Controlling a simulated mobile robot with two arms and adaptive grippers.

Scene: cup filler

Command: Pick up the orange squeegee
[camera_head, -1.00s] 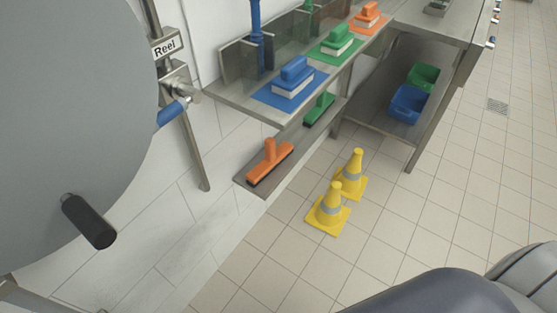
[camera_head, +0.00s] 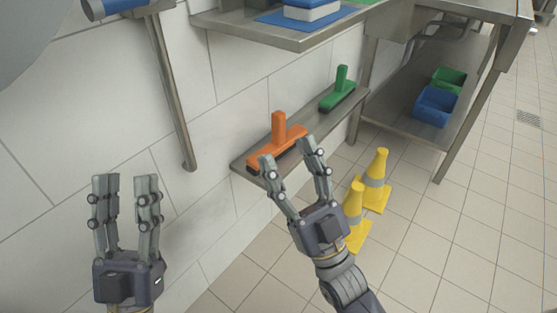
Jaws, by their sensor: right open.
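The orange squeegee (camera_head: 279,134) lies on the low grey shelf, its handle pointing up and its wide head along the shelf. My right gripper (camera_head: 288,160) is open, with its fingertips in front of the squeegee's head, one near each end in the picture. I cannot tell whether the fingers touch it. My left gripper (camera_head: 125,184) is open and empty at the lower left, in front of the tiled wall and well apart from the squeegee.
A green squeegee (camera_head: 339,92) lies farther back on the same low shelf (camera_head: 247,162). An upper shelf (camera_head: 262,37) overhangs it. Two yellow cones (camera_head: 375,182) stand on the floor at right. Blue (camera_head: 434,107) and green bins sit on a rack.

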